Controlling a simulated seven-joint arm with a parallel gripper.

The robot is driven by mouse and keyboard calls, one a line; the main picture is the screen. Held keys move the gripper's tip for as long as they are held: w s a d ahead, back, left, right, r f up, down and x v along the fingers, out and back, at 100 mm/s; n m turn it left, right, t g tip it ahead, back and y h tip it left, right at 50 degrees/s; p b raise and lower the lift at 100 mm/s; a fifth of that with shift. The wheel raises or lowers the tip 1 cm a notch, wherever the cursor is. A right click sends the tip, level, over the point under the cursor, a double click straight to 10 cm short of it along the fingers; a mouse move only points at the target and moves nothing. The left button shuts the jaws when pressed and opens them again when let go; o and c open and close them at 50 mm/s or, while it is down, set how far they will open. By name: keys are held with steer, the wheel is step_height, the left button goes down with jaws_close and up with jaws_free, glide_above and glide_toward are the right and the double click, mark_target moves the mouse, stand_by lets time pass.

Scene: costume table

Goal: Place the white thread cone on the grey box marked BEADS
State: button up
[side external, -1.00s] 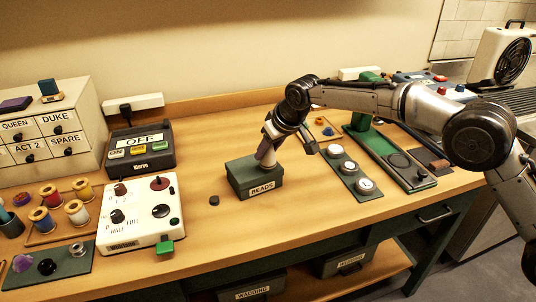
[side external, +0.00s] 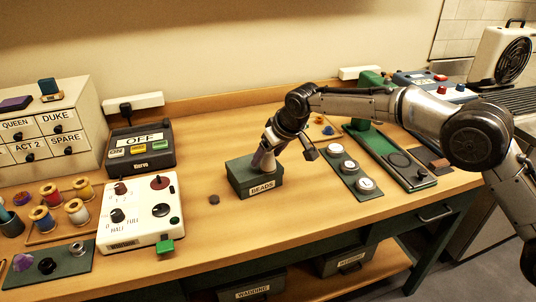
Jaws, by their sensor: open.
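The grey-green box marked BEADS (side external: 242,184) sits on the bench in the middle of the side view. A pale, whitish cone shape (side external: 268,161), which looks like the thread cone, is on top of the box. My gripper (side external: 265,149) is open and low over the box, with its fingers right at the cone. The fingers and wrist hide part of the cone. I cannot tell whether a finger still touches it or whether it is exactly upright.
A white control panel (side external: 140,226) and a black OFF unit (side external: 143,165) stand left of the box. A small dark disc (side external: 214,199) lies between panel and box. A strip with round white pads (side external: 350,166) lies to the right. The bench in front of the box is clear.

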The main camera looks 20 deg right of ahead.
steer(key=v, duration=1.2)
steer(key=shift+r, duration=0.15)
steer(key=s+d+r+m+h, duration=0.1)
steer(key=s+d+r, duration=0.3)
steer(key=s+d, duration=0.6)
steer(key=s+d+r+m, duration=0.1)
steer(key=s+d+r, duration=0.3)
steer(key=s+d, duration=0.5)
steer(key=s+d+f, duration=0.2)
steer(key=s+f, duration=0.1)
steer(key=s, duration=0.4)
steer(key=s+d+f+m, duration=0.1)
steer(key=s+d+f, duration=0.2)
steer(key=s, duration=0.4)
steer(key=s+d+f+m+h, duration=0.1)
steer(key=s+d+f, duration=0.1)
steer(key=s, duration=0.6)
steer(key=shift+d+f, duration=0.4)
steer(key=shift+d, duration=0.1)
